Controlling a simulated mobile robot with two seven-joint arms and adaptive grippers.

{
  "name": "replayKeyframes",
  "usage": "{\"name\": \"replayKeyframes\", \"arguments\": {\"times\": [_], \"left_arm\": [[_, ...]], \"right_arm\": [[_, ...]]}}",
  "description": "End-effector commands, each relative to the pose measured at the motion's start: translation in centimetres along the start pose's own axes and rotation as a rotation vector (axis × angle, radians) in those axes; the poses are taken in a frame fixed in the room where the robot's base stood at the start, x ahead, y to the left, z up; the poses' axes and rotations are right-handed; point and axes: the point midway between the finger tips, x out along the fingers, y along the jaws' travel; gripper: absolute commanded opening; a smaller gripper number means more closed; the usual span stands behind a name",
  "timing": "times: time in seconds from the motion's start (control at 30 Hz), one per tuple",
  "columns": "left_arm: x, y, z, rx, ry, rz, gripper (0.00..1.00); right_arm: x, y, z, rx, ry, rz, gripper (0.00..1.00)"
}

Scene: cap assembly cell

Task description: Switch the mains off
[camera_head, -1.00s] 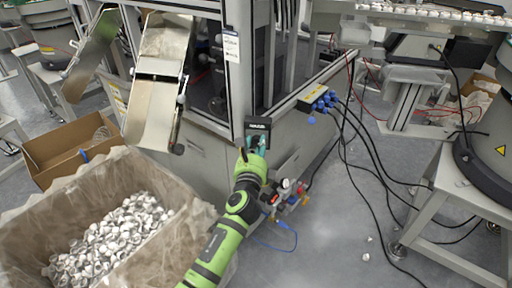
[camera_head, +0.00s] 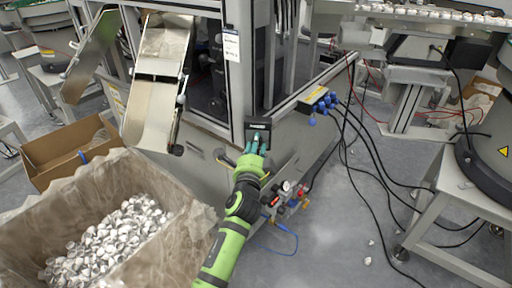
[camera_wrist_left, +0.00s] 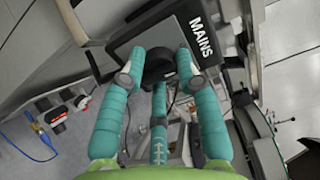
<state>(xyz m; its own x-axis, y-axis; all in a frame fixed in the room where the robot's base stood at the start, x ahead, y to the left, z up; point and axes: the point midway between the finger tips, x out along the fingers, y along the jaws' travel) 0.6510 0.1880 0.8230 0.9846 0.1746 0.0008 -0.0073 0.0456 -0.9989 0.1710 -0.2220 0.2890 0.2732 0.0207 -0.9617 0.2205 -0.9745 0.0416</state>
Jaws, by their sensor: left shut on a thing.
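The mains switch is a dark box (camera_head: 258,126) on the machine's front corner post. In the left wrist view the box (camera_wrist_left: 201,52) carries the white word MAINS, and a black rotary knob (camera_wrist_left: 158,66) sticks out of it. My left gripper (camera_head: 256,147) is at the box. In the left wrist view its teal fingers (camera_wrist_left: 160,70) are around the knob, shut on it, and partly hide it. The knob's setting cannot be read. My right gripper is not in view.
A lined bin (camera_head: 190,222) of small caps and a cardboard box (camera_head: 50,160) stand at left. Air fittings (camera_head: 290,194) sit right of my left arm. Blue plugs (camera_head: 325,104) with black cables hang further right.

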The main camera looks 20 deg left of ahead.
Motion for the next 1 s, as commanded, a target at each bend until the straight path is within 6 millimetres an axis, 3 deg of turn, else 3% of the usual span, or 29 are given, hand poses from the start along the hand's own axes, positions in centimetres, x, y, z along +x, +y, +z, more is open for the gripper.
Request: {"name": "replayKeyframes", "arguments": {"times": [0.67,0.7,0.73,0.77,1.0], "left_arm": [[0.02,-0.01,0.07,-0.064,-0.001,0.000,0.00],[0.02,-0.01,0.07,-0.064,-0.001,0.000,0.41],[0.02,-0.01,0.07,-0.064,-0.001,0.000,0.53],[0.02,-0.01,0.07,-0.063,-0.001,0.000,0.58],[0.01,0.00,0.02,-0.062,0.000,0.000,0.58]], "right_arm": [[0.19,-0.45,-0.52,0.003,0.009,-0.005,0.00],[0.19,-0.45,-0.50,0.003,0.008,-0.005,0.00],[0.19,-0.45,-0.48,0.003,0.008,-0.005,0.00],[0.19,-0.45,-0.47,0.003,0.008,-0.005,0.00],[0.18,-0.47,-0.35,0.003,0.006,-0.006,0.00]]}}
